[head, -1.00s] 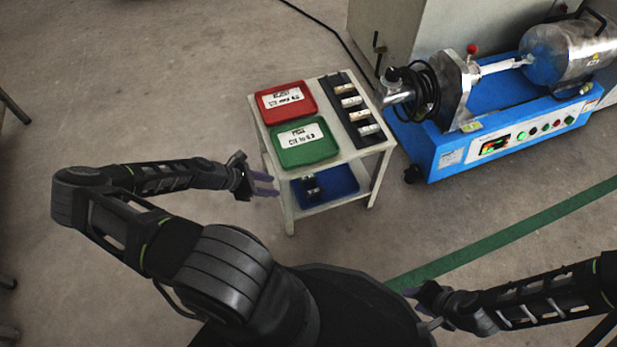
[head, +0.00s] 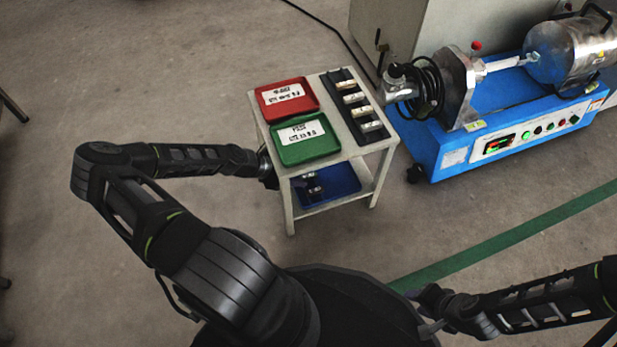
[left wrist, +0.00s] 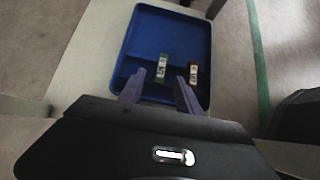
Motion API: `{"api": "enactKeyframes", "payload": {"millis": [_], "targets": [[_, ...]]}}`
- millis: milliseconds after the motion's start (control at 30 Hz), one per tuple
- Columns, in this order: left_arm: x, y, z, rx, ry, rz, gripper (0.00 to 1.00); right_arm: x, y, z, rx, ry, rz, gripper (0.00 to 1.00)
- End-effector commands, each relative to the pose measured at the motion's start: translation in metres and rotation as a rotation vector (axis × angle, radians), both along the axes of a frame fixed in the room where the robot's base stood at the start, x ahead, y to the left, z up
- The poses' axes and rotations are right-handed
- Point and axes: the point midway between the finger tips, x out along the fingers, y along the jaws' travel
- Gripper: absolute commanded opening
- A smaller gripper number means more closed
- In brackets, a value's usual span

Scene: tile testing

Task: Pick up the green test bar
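In the left wrist view the green test bar (left wrist: 162,68) lies in the blue tray (left wrist: 150,32), with a pale label on it. A second bar with reddish-brown ends (left wrist: 193,75) lies to its right. My left gripper (left wrist: 159,95) is open and empty, its purple fingers apart and reaching over the tray's near edge, just short of the bars. In the head view the blue tray (head: 343,180) sits on the lower shelf, and my left gripper's fingers are hidden by the table. My right gripper (head: 428,312) is at the bottom, its finger gap unclear.
The white table's top (head: 345,140) holds a red tray (head: 300,88), a green tray (head: 318,150) and a dark rack (head: 338,80) with several bars. The tabletop and legs close in the lower shelf. A blue machine (head: 455,155) stands close on the right.

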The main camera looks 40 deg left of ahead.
Motion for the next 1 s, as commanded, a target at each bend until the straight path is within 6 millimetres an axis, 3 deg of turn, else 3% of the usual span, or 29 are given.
{"api": "enactKeyframes", "payload": {"millis": [200,867,1000], "targets": [[0.023,-0.016,-0.01,0.002,0.0,-0.002,0.4,0.003,-0.001,-0.018,0.003,-0.003,-0.003,0.36],[0.025,-0.017,-0.009,0.001,0.0,-0.001,0.4,0.003,-0.001,-0.017,0.004,-0.002,-0.002,0.36],[0.025,-0.017,-0.009,0.001,0.0,-0.001,0.29,0.003,-0.001,-0.017,0.004,-0.001,-0.002,0.36]]}}
